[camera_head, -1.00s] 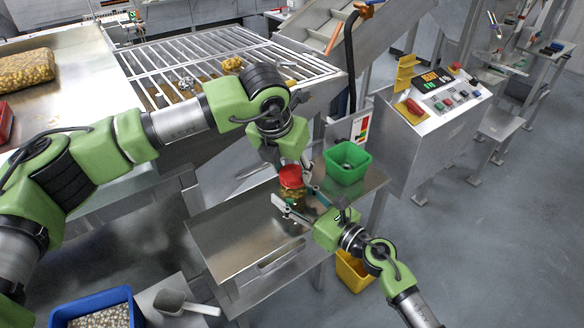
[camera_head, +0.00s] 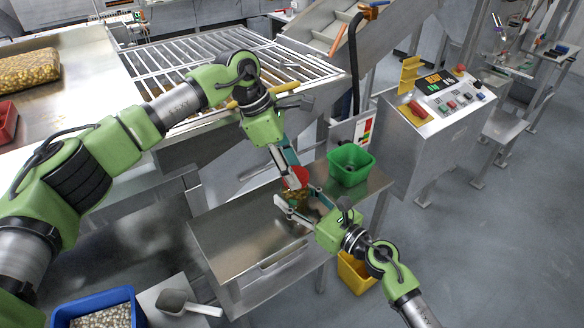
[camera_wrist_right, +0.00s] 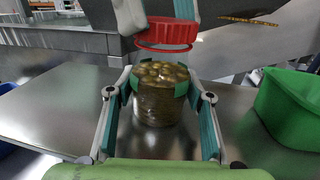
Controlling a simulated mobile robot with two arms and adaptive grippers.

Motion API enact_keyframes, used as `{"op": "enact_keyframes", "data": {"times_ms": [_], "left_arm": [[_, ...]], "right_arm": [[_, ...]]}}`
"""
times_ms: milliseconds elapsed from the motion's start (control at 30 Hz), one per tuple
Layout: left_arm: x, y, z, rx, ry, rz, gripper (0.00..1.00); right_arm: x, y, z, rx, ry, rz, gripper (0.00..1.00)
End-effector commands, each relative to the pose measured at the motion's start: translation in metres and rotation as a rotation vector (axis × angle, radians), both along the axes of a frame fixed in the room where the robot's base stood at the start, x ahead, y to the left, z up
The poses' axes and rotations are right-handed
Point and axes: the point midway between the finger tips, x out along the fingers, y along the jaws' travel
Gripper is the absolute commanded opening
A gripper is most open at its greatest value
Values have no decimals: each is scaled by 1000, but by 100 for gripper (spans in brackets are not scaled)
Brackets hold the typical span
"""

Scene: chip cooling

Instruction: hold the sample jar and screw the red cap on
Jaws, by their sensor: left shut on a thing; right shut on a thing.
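The sample jar (camera_wrist_right: 158,103), clear with yellowish-brown contents, stands upright between the fingers of my right gripper (camera_wrist_right: 160,95). In the head view the jar (camera_head: 298,199) is partly hidden by both grippers. My right gripper (camera_head: 299,208) is shut on the jar from the lower right. The red cap (camera_wrist_right: 167,34) is held by my left gripper (camera_wrist_right: 160,15), above the jar and apart from its open mouth. In the head view the cap (camera_head: 294,178) looks tilted, with my left gripper (camera_head: 290,176) shut on it from above.
A small metal table (camera_head: 235,240) lies under the jar. A green bin (camera_head: 350,163) stands close to its right, a yellow bin (camera_head: 355,272) below. The slatted grate (camera_head: 215,55) and control box (camera_head: 435,110) are behind. Bare table is left of the jar.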

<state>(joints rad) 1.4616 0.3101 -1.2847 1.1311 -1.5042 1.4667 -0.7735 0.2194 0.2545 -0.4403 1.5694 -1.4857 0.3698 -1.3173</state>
Motion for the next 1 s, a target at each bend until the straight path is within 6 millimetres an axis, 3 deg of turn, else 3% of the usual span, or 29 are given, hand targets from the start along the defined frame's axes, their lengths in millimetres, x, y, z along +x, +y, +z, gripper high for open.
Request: {"op": "enact_keyframes", "data": {"times_ms": [267,300,333,367,733,1000], "left_arm": [[1,1,0,1,-2,-2,36],[1,1,1,1,-3,-2,51],[1,1,0,1,-3,-2,59],[1,1,0,1,-3,-2,60],[0,0,3,0,-3,-2,60],[1,0,35,-1,-4,-3,60]], "right_arm": [[0,-1,-1,1,2,-1,0],[0,-1,-1,1,2,-1,0],[0,-1,-1,1,2,-1,0],[0,-1,-1,1,2,-1,0],[0,0,-1,0,1,-1,0],[0,0,-1,0,1,0,0]]}}
